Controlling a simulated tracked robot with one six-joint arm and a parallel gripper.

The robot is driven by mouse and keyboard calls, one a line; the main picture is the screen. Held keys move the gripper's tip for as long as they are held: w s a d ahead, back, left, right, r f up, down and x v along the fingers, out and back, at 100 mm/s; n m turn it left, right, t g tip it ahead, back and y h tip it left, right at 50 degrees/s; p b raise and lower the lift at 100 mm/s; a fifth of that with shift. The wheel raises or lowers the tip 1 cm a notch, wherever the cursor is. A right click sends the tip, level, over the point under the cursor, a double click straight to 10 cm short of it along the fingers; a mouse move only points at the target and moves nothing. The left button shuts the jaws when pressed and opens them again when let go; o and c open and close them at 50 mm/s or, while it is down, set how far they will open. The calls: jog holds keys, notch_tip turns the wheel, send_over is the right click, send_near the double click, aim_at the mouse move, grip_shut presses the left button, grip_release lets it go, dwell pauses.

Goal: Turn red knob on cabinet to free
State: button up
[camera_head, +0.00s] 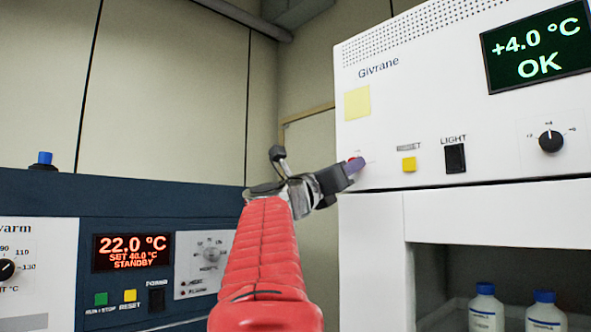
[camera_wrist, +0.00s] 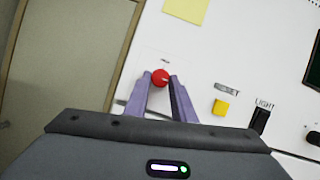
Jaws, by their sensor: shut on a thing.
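The red knob (camera_wrist: 161,77) is on the white front panel of the Givrane cabinet (camera_head: 376,128). In the head view the knob (camera_head: 354,159) shows only as a bit of red at the panel's lower left, mostly hidden by my gripper. My gripper (camera_wrist: 161,80) reaches the panel, with one purple finger on each side of the knob, shut on it. In the head view my gripper (camera_head: 352,165) comes in from the left. Small marks around the knob are too small to read.
Right of the knob are a yellow reset button (camera_head: 409,164), a black LIGHT switch (camera_head: 455,158) and a black dial (camera_head: 551,141). A yellow note (camera_head: 357,102) is above. A blue unit (camera_head: 150,205) stands left. White bottles (camera_head: 486,308) stand in the opening below.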

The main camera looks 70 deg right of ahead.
jog(key=shift+w+a, duration=0.1)
jog(key=shift+a, duration=0.1)
jog(key=shift+c, duration=0.4)
jog(key=shift+d, duration=0.15)
grip_shut()
jog(key=shift+n, duration=0.3)
grip_release()
jog(key=shift+n+t, duration=0.3)
jog(key=shift+n, duration=0.2)
jog(key=shift+s+r+n+t+y, duration=0.15)
jog(key=shift+n+t+y, duration=0.7)
jog(key=shift+n, duration=2.4)
jog(key=shift+s+r+n+t+y, duration=0.15)
jog(key=shift+n+t+y, duration=0.7)
jog(key=shift+n, duration=2.45)
jog(key=shift+s+r+n+t+y, duration=0.1)
jog(key=shift+r+n+t+y, duration=0.15)
jog(key=shift+n+t, duration=2.1)
jog(key=shift+n+g, duration=0.85)
jog(key=shift+n, duration=0.15)
